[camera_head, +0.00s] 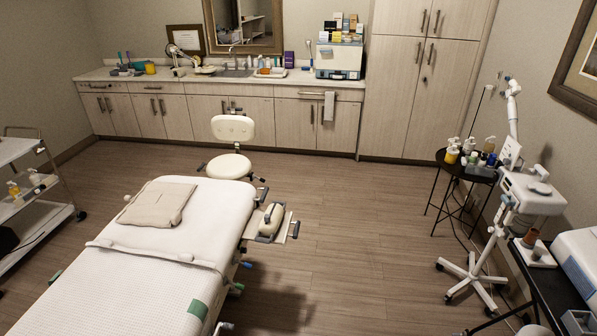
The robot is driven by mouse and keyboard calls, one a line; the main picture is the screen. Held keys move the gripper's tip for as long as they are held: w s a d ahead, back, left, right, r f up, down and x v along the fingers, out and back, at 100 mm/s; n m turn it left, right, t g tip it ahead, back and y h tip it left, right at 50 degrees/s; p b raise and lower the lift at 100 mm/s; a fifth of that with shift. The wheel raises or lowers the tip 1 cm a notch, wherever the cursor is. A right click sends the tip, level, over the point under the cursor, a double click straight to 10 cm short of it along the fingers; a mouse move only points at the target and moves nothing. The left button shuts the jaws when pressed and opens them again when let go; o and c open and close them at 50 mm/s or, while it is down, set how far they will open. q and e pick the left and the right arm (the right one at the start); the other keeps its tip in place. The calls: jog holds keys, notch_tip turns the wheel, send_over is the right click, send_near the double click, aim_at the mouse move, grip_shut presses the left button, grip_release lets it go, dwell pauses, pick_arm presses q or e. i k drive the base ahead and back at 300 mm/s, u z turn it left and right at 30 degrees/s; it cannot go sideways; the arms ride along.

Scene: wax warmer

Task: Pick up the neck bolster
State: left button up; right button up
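I cannot say for sure which thing is the neck bolster. A padded cream piece (271,219) with dark grey parts around it sits on a small side tray at the right edge of the white treatment bed (140,290). It looks rounded and is the likeliest match. A folded beige cloth or flat pad (158,204) lies on the bed's far end. A thin pale strip (150,255) crosses the bed nearer to me. Neither of my grippers shows in the head view.
A white stool (229,166) stands beyond the bed. A black round table (468,168) with bottles and a white device on a wheeled stand (532,193) are at right. A shelf trolley (30,195) is at left. Floor right of the bed (350,240) is clear.

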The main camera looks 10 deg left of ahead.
aim_at(275, 210)
jog(key=i, duration=2.45)
jog(key=u, duration=2.3)
